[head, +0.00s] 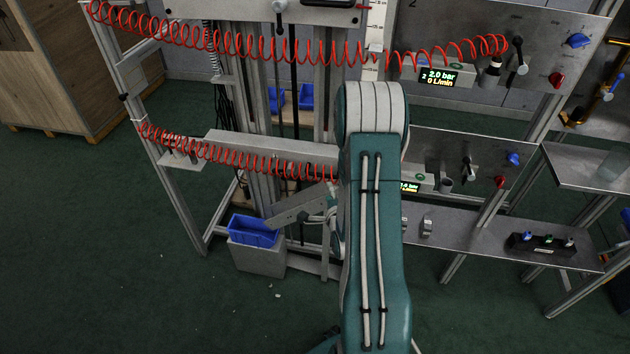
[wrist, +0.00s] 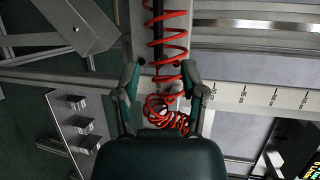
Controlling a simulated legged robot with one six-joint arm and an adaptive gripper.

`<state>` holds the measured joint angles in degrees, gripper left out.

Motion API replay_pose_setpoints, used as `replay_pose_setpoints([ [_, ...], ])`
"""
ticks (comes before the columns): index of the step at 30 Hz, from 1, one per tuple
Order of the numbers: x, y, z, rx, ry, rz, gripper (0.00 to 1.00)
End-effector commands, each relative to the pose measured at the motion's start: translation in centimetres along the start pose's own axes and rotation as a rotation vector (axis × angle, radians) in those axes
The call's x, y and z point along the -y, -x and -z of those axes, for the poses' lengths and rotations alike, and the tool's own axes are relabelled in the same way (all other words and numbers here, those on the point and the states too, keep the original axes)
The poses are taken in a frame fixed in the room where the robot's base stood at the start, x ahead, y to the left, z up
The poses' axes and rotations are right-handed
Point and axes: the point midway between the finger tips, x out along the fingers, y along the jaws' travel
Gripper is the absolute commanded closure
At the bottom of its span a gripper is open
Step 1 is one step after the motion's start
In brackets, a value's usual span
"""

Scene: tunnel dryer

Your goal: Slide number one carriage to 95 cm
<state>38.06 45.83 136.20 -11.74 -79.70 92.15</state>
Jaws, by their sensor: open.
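In the wrist view my gripper (wrist: 162,85) is open, with one finger on each side of a red coiled hose (wrist: 167,40). The hose runs down between the fingers in the picture and bunches near the palm; I cannot tell its depth relative to the fingertips. A pale scale strip (wrist: 265,96) with tick marks and small numbers lies to the right of the fingers. No carriage label is readable, so I cannot tell which part is number one carriage. In the head view my arm hides the gripper; part of a scale strip (head: 376,18) shows above it.
Two red coiled hoses (head: 235,157) stretch across the metal frame (head: 172,190). A panel marked 2 with a display (head: 440,77) stands right. A blue bin (head: 254,231) sits low on a grey block. A tilted grey plate (wrist: 75,25) is upper left in the wrist view.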

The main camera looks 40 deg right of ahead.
Motion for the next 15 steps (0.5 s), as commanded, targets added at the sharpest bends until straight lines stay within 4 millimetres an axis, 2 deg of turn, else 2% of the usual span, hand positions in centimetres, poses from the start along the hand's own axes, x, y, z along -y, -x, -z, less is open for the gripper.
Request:
replay_pose_setpoints([
  [4, -0.6, 0.0, 0.5, -0.005, -0.039, 0.02, 0.46],
  [7, -0.5, -0.9, 0.5, -0.004, -0.039, 0.023, 0.46],
  [15, -0.4, -5.7, 0.3, -0.003, -0.035, 0.023, 0.46],
])
